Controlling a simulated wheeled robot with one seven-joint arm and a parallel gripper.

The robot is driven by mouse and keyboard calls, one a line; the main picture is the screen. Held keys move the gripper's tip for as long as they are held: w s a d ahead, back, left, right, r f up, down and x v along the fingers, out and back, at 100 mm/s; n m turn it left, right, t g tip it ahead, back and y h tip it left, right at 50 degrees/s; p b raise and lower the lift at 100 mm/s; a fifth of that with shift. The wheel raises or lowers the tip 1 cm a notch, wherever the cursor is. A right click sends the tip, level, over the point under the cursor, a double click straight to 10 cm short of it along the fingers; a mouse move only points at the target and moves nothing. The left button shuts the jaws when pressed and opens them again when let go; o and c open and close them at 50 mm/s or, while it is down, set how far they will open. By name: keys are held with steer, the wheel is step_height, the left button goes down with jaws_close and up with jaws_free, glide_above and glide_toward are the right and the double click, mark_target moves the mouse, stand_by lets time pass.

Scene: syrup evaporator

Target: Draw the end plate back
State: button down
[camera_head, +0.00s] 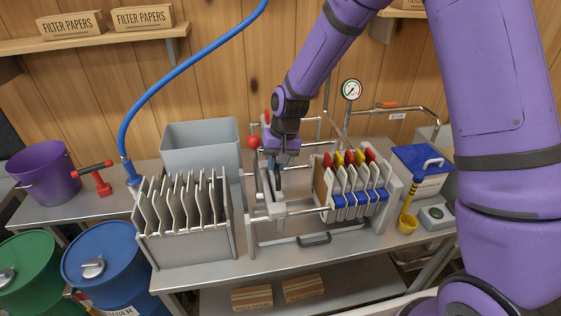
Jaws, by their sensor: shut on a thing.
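The filter press (318,228) stands on the metal bench, with its rails running left to right. The grey end plate (270,206) sits upright across the rails on the left side of the press. A gap separates it from the pack of plates (354,183) with red, yellow and blue tabs at the right end. My gripper (279,172) points down at the end plate and is shut on it near its top. The fingertips are partly hidden, so the exact grip point is hard to see.
A rack of grey plates (188,250) stands left of the press, before a grey bin (198,126). A purple bucket (44,173), red tool (97,181) and blue hose (173,82) are farther left.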

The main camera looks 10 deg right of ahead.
steer(key=c, duration=1.4)
jaws_free()
steer(key=shift+r, duration=0.1)
steer(key=shift+d+r, duration=0.35)
steer(key=shift+r, duration=1.4)
steer(key=shift+d+r, duration=0.35)
steer(key=shift+r, duration=1.4)
steer(key=shift+d+r, duration=0.35)
steer(key=shift+r, duration=1.4)
steer(key=s+d+r+t+h, duration=0.1)
steer(key=s+d+r, duration=0.4)
steer(key=s+r, duration=0.15)
steer(key=s+d+r+t, duration=0.2)
steer(key=s+d+r, duration=0.35)
steer(key=r, duration=0.25)
steer(key=s+d+r, duration=0.1)
steer(key=s+d, duration=0.1)
steer(key=s, duration=0.3)
steer(key=s+d+r+t, duration=0.1)
steer(key=s+d, duration=0.1)
steer(key=s, duration=0.4)
steer(key=s+d+r+t+h, duration=0.1)
steer(key=s+d+r, duration=0.1)
steer(key=s, duration=0.4)
steer(key=shift+s+d, duration=0.15)
steer(key=shift+s, duration=0.05)
